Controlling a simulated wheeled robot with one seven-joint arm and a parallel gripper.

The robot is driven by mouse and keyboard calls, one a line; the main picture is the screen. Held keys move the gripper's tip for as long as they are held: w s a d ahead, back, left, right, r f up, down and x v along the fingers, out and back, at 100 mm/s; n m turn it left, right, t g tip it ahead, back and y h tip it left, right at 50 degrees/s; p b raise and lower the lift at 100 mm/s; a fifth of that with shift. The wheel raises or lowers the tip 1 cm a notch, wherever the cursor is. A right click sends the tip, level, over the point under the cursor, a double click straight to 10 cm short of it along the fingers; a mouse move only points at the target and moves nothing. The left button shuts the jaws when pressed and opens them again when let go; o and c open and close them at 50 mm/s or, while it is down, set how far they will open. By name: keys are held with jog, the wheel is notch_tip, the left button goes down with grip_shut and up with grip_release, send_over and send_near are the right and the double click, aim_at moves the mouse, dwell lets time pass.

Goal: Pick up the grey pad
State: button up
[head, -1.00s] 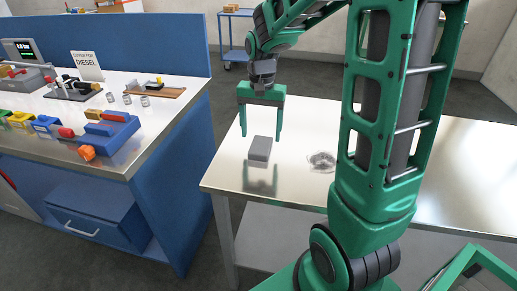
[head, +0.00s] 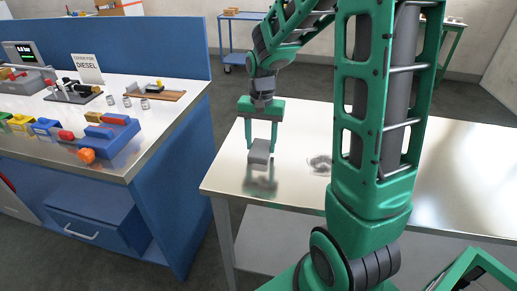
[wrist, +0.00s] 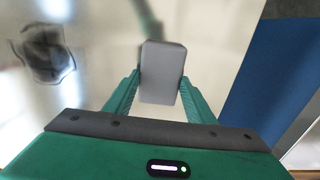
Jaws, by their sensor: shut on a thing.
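The grey pad (head: 259,151) is a small grey block near the left end of the shiny metal table (head: 225,176). My gripper (head: 261,152) is lowered over it from above, with one green finger on each side. In the wrist view the pad (wrist: 162,72) sits between the two fingertips (wrist: 162,84) and both fingers touch its sides. The gripper is shut on the pad. The pad's reflection shows on the tabletop below it; whether its underside touches the table is hard to tell.
A clear round object (head: 320,164) lies on the table right of the pad. A blue cart (head: 238,38) stands behind. The table's right part is clear.

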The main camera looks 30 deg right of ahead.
aim_at(261, 146)
jog(key=shift+r, duration=0.1)
jog(key=shift+r, duration=0.55)
notch_tip(261, 146, up, 2)
jog(key=shift+w+r, duration=0.1)
jog(key=shift+r, duration=0.15)
jog(key=s+a+r, duration=0.7)
jog(key=s+a, duration=0.1)
jog(key=shift+s+r, duration=0.15)
jog(key=shift+s, duration=0.2)
jog(key=shift+o, duration=0.5)
